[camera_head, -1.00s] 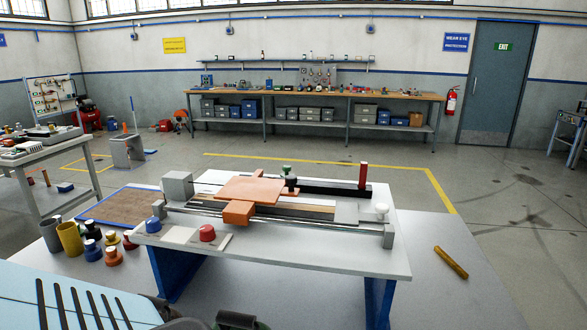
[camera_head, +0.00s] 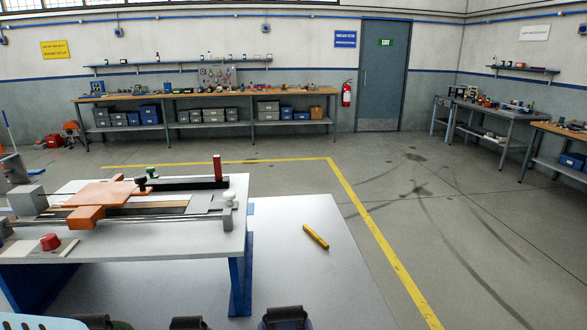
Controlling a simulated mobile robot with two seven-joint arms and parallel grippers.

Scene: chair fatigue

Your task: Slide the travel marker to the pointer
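A bench fixture with a pale top (camera_head: 150,238) stands at the left, and the orange block (camera_head: 86,218) and orange plate (camera_head: 107,193) sit on its rails. A dark bar (camera_head: 184,184) with an upright red post (camera_head: 217,168) lies behind them. A green knob (camera_head: 151,172) is near the bar's left end, and a white knob (camera_head: 228,197) is at the right end. A red knob (camera_head: 50,241) stands at the front left. I cannot tell which part is the travel marker or the pointer. Neither gripper can be made out; only dark parts cut by the bottom edge show.
A yellow rod (camera_head: 315,236) lies on the grey floor plate (camera_head: 303,274) right of the fixture. The floor farther right is clear, with a yellow line (camera_head: 378,243). A long workbench (camera_head: 205,97) stands at the back, and more benches (camera_head: 483,116) stand at the right.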

